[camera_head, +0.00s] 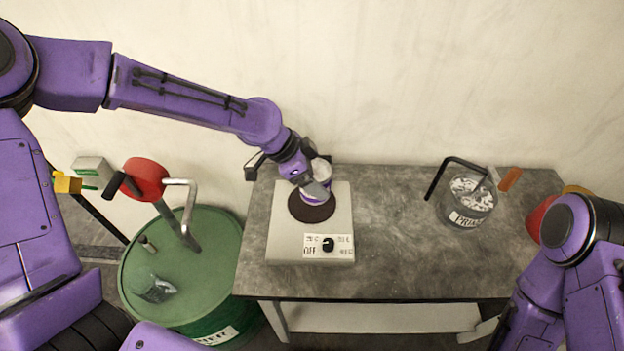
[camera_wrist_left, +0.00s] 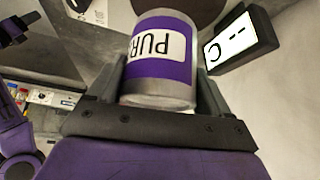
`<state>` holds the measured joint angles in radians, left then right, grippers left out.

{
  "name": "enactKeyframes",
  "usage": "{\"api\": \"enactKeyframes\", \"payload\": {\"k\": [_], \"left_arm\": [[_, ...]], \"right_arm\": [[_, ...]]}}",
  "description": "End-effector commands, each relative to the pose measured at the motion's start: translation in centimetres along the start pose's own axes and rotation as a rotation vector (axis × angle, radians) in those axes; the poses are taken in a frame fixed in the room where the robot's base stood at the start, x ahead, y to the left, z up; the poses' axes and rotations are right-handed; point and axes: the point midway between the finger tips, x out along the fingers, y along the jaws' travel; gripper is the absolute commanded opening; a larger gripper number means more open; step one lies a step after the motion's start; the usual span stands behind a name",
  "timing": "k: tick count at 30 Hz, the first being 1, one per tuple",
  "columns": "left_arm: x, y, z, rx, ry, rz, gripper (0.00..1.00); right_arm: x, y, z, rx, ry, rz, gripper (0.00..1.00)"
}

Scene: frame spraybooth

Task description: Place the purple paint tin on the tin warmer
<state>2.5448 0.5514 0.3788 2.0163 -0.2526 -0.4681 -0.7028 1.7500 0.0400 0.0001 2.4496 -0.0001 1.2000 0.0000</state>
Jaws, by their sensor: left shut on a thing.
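The purple paint tin (camera_wrist_left: 158,72) shows in the left wrist view, with a white label and silver rims, between the fingers of my left gripper (camera_wrist_left: 160,88). In the head view my left gripper (camera_head: 314,186) is shut on the tin, which is partly hidden by the fingers. The tin warmer (camera_head: 283,230) is a pale box with a dark round plate (camera_head: 312,206), a black knob and temperature labels. The tin is over the plate; I cannot tell whether it touches. My right gripper is not in view; only part of my right arm shows.
A grey bench (camera_head: 400,255) carries the warmer. A clear primer pot (camera_head: 468,199) with a black handle stands at the right. A green drum (camera_head: 190,285) with a red-headed pump (camera_head: 146,179) stands left of the bench. A small display (camera_wrist_left: 240,40) is close to the tin. The bench middle is clear.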

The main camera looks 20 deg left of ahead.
Motion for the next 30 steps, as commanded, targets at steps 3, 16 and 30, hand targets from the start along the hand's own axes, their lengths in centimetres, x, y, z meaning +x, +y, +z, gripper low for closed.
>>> {"api": "enactKeyframes", "payload": {"k": [3,16,30], "left_arm": [[0.7,-1.0,0.7,-0.002,0.003,0.0,0.33],[3.9,-1.5,2.9,0.0,0.003,-0.002,0.33],[4.0,-1.5,3.1,0.0,0.001,-0.001,1.0]], "right_arm": [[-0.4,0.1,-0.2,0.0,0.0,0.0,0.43],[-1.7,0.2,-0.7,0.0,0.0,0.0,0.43],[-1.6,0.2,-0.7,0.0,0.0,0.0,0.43]]}}
